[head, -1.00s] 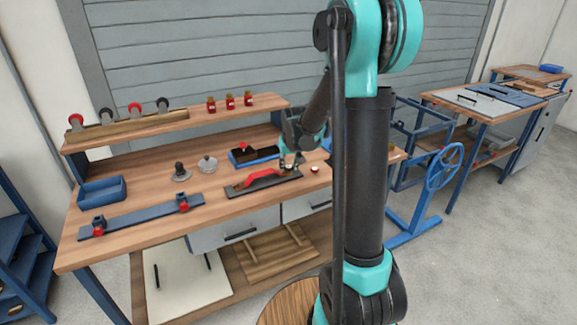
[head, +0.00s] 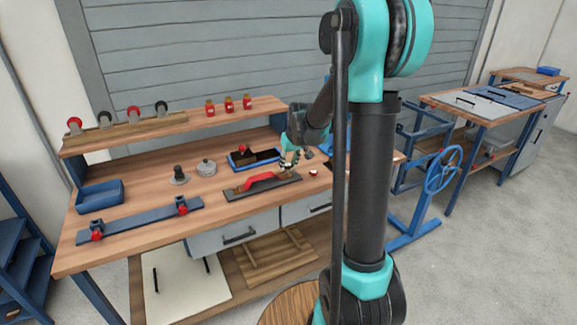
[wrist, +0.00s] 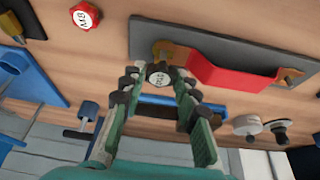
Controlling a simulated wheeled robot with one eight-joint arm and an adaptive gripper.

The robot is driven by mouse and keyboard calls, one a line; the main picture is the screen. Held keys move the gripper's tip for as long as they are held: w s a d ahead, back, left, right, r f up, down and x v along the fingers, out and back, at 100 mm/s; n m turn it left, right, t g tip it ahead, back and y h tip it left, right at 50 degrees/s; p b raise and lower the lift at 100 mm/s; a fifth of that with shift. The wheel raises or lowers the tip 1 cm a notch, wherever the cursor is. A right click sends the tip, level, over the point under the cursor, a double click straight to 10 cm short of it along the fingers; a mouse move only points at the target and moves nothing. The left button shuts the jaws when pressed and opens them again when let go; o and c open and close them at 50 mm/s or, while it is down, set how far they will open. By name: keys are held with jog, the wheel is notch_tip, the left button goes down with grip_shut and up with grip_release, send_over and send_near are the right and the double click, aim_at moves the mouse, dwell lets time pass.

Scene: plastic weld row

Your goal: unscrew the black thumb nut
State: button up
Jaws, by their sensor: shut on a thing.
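A black plate (head: 285,184) with a raised red strip (head: 258,180) lies on the bench; it also shows at the top of the wrist view (wrist: 205,38). Brass clamps (wrist: 165,50) sit at its ends. My gripper (wrist: 158,82) is shut on the black thumb nut (wrist: 158,76), whose pale marked top faces the wrist camera. The nut shows just beside one brass clamp; I cannot tell whether it still touches a stud. In the head view my gripper (head: 287,165) is over the plate's right end, and the nut is too small to make out.
A red knob (wrist: 86,15) lies loose on the bench beside the plate. A blue tray (head: 233,165) is behind the plate. Grey and black round pieces (head: 206,167) stand to the left. A blue rail (head: 140,217) lies farther left.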

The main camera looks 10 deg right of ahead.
jog(key=shift+r, duration=1.35)
jog(key=shift+r, duration=0.1)
